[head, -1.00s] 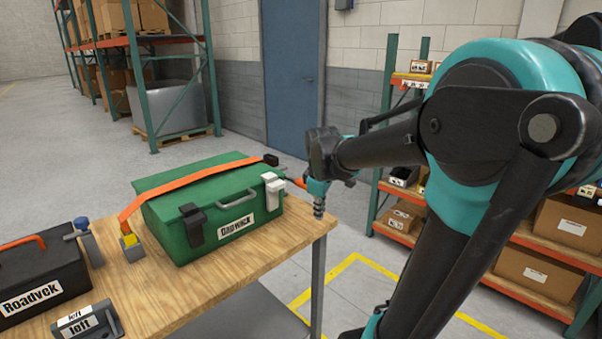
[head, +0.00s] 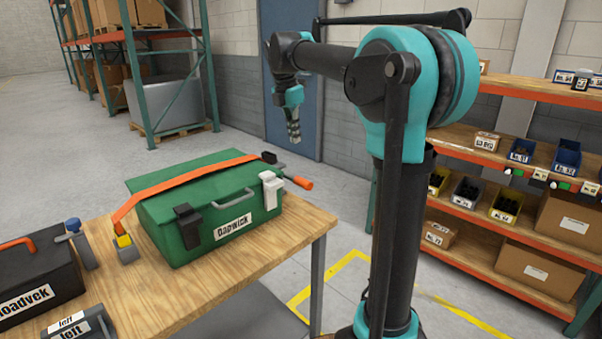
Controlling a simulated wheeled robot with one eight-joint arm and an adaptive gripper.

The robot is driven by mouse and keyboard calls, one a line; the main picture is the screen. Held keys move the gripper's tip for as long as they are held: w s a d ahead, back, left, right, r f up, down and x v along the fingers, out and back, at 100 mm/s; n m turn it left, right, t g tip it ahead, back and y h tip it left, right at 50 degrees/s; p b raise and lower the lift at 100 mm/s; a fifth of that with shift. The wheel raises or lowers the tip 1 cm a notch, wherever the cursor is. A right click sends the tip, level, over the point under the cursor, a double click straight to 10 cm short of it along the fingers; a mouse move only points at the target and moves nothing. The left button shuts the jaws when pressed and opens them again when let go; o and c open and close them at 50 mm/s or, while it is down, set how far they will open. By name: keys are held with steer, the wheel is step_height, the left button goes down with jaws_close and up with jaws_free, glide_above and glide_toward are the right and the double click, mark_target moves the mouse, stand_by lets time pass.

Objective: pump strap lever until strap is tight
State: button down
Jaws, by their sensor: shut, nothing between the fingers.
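A green toolbox (head: 187,239) labelled Dadwick stands on the wooden workbench (head: 165,305). An orange strap (head: 190,180) runs over its lid, from a yellow and grey anchor (head: 124,245) at the left to the far right side. The strap lever, with an orange grip (head: 302,183), sticks out to the right past the toolbox, near a dark fitting (head: 269,158). The strap lies along the lid; its tension I cannot tell. My gripper (head: 295,138) is shut and empty, pointing down above and behind the lever, apart from it.
A black Roadvek toolbox (head: 35,270), a blue-topped clamp (head: 78,240) and a grey loft case (head: 80,328) sit at the bench's left. Shelves with bins (head: 515,205) stand at the right. The bench's right front corner is clear.

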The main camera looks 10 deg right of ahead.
mark_target(303, 181)
steer(key=f, duration=0.4)
steer(key=w+d+f, duration=0.1)
steer(key=f, duration=0.4)
steer(key=d+f, duration=0.1)
steer(key=f, duration=0.3)
steer(key=shift+w+d+f, duration=0.1)
steer(key=shift+w+f, duration=0.2)
steer(key=shift+f, duration=0.1)
steer(key=shift+s+d+f+t+y, duration=0.2)
steer(key=shift+f+t+y, duration=0.15)
steer(key=shift+f+t, duration=0.35)
steer(key=shift+s+d+f+t+y, duration=0.15)
steer(key=shift+f+t+y, duration=0.3)
steer(key=shift+f, duration=0.4)
steer(key=shift+f+t+y, duration=0.3)
steer(key=shift+f+t, duration=0.25)
steer(key=shift+f, duration=0.3)
steer(key=shift+w+a+f+m+t+y, duration=0.15)
steer(key=shift+f+t+y, duration=0.2)
steer(key=shift+f+t, duration=0.25)
steer(key=shift+a+f+m+t+y, duration=0.15)
steer(key=shift+f+t+y, duration=0.25)
steer(key=shift+f, duration=0.35)
steer(key=shift+d, duration=0.1)
